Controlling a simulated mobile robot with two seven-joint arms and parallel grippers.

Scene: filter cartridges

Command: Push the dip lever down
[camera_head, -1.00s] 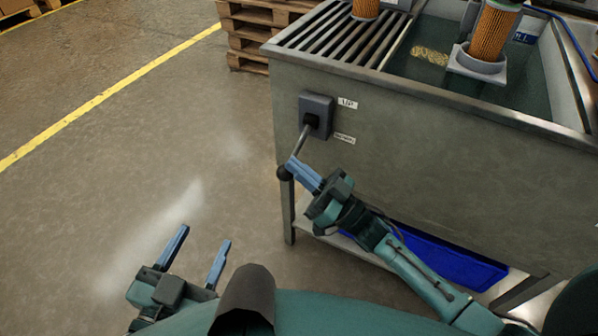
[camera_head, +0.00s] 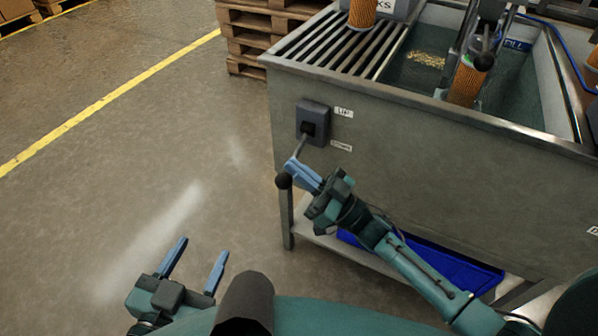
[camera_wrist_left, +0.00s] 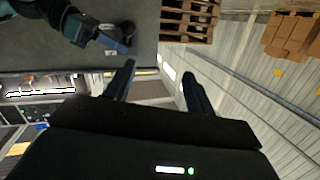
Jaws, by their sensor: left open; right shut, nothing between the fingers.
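The dip lever (camera_head: 301,146) comes out of a dark switch box (camera_head: 313,118) on the grey tank's front. It slants down and left, ending in a black ball knob (camera_head: 284,180) below the box. My right gripper (camera_head: 294,168) is shut and empty, its blue fingers at the lever just above the knob and partly covering the rod. Whether they touch it is hard to tell. My left gripper (camera_head: 198,262) is open and empty, low at the left, away from the lever; its fingers also show in the left wrist view (camera_wrist_left: 158,88).
The tank (camera_head: 420,150) has a slatted rack (camera_head: 345,42) on top and an orange cartridge (camera_head: 465,84) in its basin. A blue bin (camera_head: 430,262) sits on the lower shelf. Pallets (camera_head: 245,40) stand behind. The floor at left is clear.

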